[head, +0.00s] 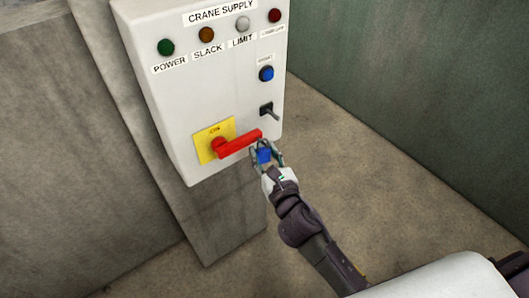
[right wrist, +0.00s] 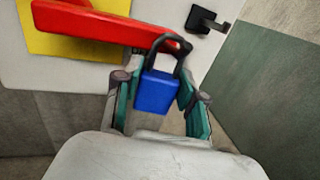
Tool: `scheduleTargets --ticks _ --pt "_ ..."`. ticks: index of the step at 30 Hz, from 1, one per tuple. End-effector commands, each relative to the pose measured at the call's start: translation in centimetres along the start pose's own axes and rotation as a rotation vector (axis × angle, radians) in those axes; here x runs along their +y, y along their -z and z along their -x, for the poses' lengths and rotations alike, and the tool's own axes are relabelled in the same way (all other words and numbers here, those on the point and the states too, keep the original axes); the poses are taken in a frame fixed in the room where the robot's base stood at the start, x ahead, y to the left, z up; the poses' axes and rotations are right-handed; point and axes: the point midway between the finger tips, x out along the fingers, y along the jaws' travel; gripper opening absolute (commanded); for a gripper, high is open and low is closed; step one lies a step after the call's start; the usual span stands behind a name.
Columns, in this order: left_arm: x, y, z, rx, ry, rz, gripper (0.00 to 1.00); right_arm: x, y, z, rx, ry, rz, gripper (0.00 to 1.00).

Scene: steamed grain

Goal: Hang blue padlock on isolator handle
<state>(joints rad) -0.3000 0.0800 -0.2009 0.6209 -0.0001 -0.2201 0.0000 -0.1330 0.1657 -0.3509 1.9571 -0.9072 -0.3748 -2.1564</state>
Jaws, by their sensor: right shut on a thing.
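The blue padlock (head: 264,156) has a dark shackle and is held upright, shackle up, between the fingers of my right gripper (head: 266,150). In the right wrist view the padlock (right wrist: 156,92) sits between the green-sided fingers of the right gripper (right wrist: 157,95). The red isolator handle (head: 240,143) sticks out to the right from a yellow plate (head: 208,135) marked ON. In the right wrist view the shackle overlaps the free end of the handle (right wrist: 105,24). I cannot tell whether it is around the handle or only in front of it. My left gripper is out of view.
The white crane supply box (head: 180,100) is mounted on a concrete pillar (head: 228,225). A black toggle switch (head: 267,109) and a blue button (head: 266,73) are above the handle's end. Lamps line the top. Open floor (head: 350,165) lies to the right.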

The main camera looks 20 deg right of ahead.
Motion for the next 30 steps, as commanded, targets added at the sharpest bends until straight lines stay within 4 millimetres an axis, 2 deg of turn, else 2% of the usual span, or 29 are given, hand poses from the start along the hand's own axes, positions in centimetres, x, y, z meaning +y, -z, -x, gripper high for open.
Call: scheduleTargets --ticks 10,11,15,25,30 --pt "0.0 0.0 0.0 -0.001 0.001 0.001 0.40 0.0 -0.1 0.0 -0.001 0.000 0.000 0.03" --pt "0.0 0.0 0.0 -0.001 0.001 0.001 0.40 0.0 -0.1 0.0 -0.001 0.000 0.000 0.45" --pt "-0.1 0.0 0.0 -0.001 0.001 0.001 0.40 0.0 -0.1 0.0 -0.001 0.000 0.000 0.69" --pt "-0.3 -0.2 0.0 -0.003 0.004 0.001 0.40 0.0 0.0 0.2 0.001 0.000 0.000 0.70" --pt "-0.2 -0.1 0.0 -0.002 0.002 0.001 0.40 0.0 0.1 2.0 0.002 -0.001 0.000 0.70"
